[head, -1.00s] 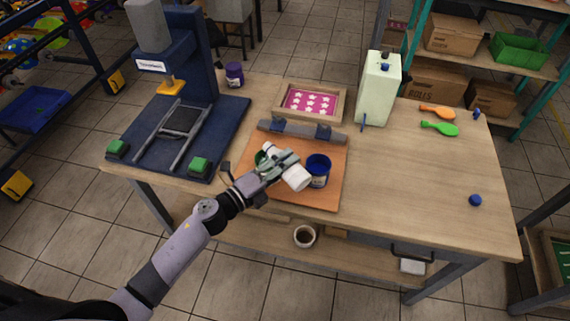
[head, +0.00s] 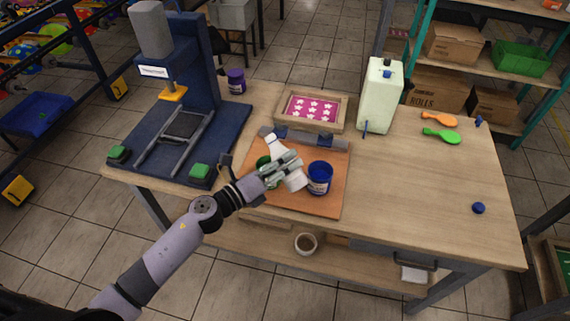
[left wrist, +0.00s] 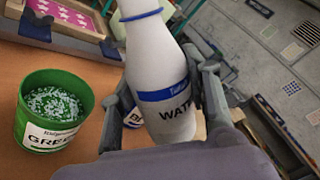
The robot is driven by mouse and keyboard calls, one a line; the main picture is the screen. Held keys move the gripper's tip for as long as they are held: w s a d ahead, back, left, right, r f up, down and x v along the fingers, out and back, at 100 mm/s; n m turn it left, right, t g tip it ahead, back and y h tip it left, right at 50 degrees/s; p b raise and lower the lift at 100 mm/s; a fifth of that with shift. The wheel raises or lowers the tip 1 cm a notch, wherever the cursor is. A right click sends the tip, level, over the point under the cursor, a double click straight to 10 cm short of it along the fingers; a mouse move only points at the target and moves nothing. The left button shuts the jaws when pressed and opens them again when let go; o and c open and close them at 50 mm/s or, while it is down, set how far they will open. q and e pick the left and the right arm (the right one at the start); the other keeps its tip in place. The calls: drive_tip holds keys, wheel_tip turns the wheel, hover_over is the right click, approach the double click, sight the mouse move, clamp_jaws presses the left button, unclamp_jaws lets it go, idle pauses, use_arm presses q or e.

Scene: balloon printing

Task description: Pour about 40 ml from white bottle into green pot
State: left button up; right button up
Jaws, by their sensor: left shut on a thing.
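My left gripper (head: 291,164) is shut around the white bottle (head: 276,147), which leans slightly with its neck up and to the left. In the left wrist view the bottle (left wrist: 154,62) has a blue band and lettering starting "WAT"; its mouth is out of the frame. The green pot (head: 263,162) stands beside the gripper, mostly hidden by it in the head view. In the left wrist view the green pot (left wrist: 50,132) stands upright and open, left of the bottle and apart from it, with pale glints on its contents. My right gripper is not in view.
A blue pot (head: 319,179) stands close right of the gripper on the orange board (head: 315,206). A grey bar (head: 308,139) lies along the board's back edge. A framed pink screen (head: 312,108) and pale canister (head: 380,98) stand behind. The table's right side (head: 430,190) is mostly clear.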

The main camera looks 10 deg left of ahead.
sight(276, 153)
use_arm(q)
drive_tip(key=m, duration=0.1)
drive_tip(key=m+b, duration=0.1)
drive_tip(key=shift+w+a+r+m, duration=0.3)
drive_tip(key=shift+a, duration=0.1)
drive_tip(key=shift+w+a+r+m, duration=0.1)
drive_tip(key=shift+r+m, duration=0.05)
drive_tip(key=shift+m, duration=0.25)
drive_tip(key=shift+w+a+m+b, duration=0.3)
drive_tip(key=shift+a+m+b, duration=0.15)
drive_tip(key=shift+m+b, duration=0.5)
drive_tip(key=shift+w+a+m, duration=0.2)
drive_tip(key=shift+a+m, duration=0.05)
drive_tip(key=shift+m, duration=0.3)
drive_tip(key=shift+r, duration=0.1)
